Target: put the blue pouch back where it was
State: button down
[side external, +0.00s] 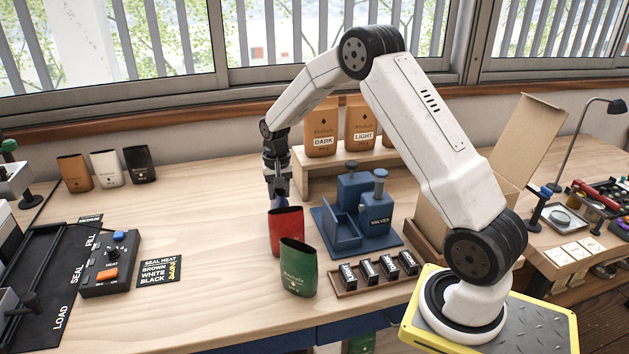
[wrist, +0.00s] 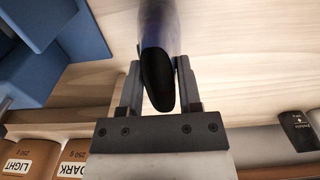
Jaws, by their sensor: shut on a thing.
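My gripper (side external: 278,193) points down just behind the red pouch (side external: 286,236) in the side view. In the wrist view its two fingers (wrist: 158,84) are shut on the blue pouch (wrist: 159,28), whose dark open mouth faces the camera. In the side view the blue pouch is mostly or wholly hidden behind the red pouch, and I cannot tell whether it touches the table. The green pouch (side external: 298,268) stands upright in front of the red one.
A blue fixture (side external: 358,222) and a tray of small labelled blocks (side external: 378,282) stand right of the pouches. Brown DARK and LIGHT pouches (side external: 322,131) stand on a shelf behind. Brown, white and black pouches (side external: 106,168) stand back left. Table between is clear.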

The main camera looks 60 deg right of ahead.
jog(key=shift+c, duration=1.4)
grip_release()
jog(key=shift+f, duration=0.1)
notch_tip(320, 180, up, 12)
